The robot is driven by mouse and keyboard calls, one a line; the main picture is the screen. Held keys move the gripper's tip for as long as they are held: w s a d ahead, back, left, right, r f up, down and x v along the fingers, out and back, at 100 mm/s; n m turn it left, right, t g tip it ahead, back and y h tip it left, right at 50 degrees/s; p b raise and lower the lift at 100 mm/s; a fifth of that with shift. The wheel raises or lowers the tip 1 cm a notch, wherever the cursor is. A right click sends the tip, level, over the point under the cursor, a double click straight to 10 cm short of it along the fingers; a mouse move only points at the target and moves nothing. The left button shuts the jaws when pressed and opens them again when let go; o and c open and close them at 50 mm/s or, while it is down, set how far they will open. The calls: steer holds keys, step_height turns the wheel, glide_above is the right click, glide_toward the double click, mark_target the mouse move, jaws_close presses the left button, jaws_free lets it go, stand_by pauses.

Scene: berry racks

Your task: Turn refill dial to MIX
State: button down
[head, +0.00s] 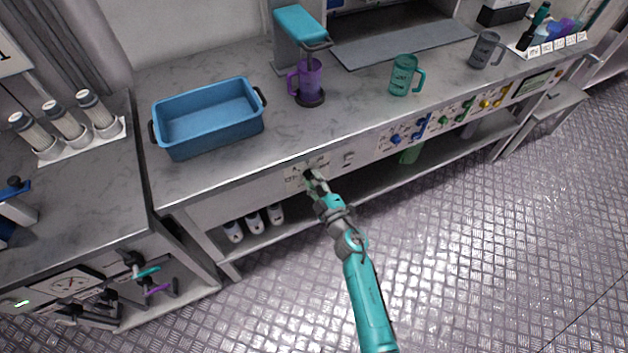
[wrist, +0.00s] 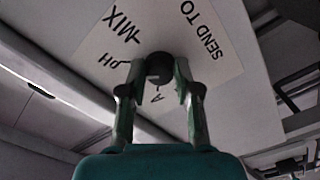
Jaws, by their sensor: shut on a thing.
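The refill dial (wrist: 159,66) is a dark round knob on a white label plate (wrist: 215,45) that reads "SEND TO", "MIX", "pH" and "A". My gripper (wrist: 158,72) is shut on the dial, one finger on each side of it, in the wrist view. The dial's pointer is hidden or too dark to tell which mark it faces. In the head view my gripper (head: 309,176) reaches the label plate (head: 293,178) on the counter's front panel, and the arm covers part of it.
A small switch (head: 348,159) sits right of the plate. Further right are panels with blue (head: 397,138), green and yellow controls. Above on the counter (head: 225,172) stand a blue bin (head: 208,138), a purple mug (head: 309,80) and a teal mug (head: 401,77). A shelf lies below.

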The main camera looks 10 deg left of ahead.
steer(key=m, duration=0.5)
steer(key=shift+f+m, duration=0.1)
steer(key=shift+m, duration=0.2)
steer(key=shift+s+m, duration=0.1)
steer(key=shift+m, duration=2.1)
steer(key=shift+a, duration=0.1)
steer(key=c, duration=0.8)
jaws_free()
steer(key=v, duration=1.2)
